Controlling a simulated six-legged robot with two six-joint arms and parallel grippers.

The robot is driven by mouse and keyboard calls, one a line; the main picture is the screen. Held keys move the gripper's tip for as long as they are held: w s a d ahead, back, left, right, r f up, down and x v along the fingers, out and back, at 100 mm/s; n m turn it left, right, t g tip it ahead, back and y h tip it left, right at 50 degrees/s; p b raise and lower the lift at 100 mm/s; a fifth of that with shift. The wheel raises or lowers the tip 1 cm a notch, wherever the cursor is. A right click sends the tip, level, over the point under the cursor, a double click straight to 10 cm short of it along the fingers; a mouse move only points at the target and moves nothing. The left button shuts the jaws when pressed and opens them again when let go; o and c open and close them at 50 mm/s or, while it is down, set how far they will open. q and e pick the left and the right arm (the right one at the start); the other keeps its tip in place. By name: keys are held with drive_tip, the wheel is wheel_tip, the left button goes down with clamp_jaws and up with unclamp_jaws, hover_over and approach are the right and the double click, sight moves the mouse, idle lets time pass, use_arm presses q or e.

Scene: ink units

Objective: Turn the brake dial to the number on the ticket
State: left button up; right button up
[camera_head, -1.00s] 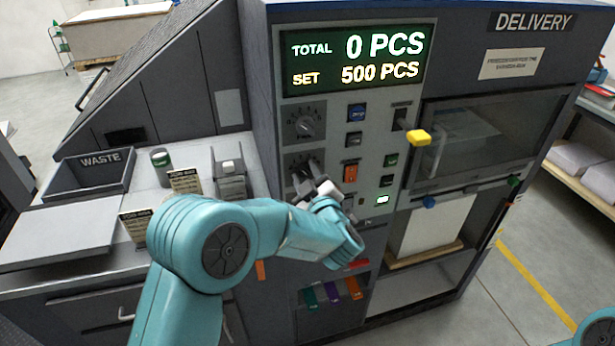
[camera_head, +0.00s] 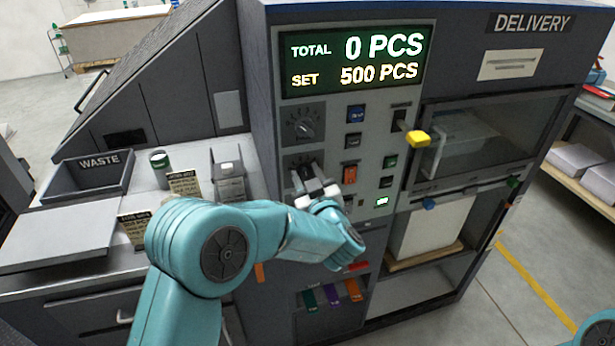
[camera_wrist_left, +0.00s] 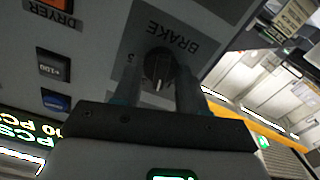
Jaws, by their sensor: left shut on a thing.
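The brake dial (camera_wrist_left: 158,66) is a dark round knob with a pale pointer line, on a plate lettered BRAKE. In the left wrist view it sits between the two fingers of my left gripper (camera_wrist_left: 160,84), which is shut on it. In the head view my left gripper (camera_head: 310,180) reaches the lower dial on the grey control panel and covers most of that dial and its scale. Two printed cards, one at the back (camera_head: 183,183) and one nearer (camera_head: 136,226), stand on the left counter. Their print is too small to read, and I cannot tell which is the ticket.
A second dial (camera_head: 304,124) sits just above. Buttons and an orange switch (camera_head: 350,173) lie close to the right of my gripper. A yellow-knobbed lever (camera_head: 417,138) sticks out further right. A waste bin (camera_head: 92,176) and a small canister (camera_head: 160,162) are on the counter.

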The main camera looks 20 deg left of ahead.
use_arm(q)
drive_tip(key=o, duration=1)
drive_tip(key=shift+o, duration=0.2)
drive_tip(key=shift+s+d, duration=0.15)
drive_tip(key=shift+s, duration=0.05)
drive_tip(key=b+v, duration=0.5)
drive_tip(key=v, duration=1.1)
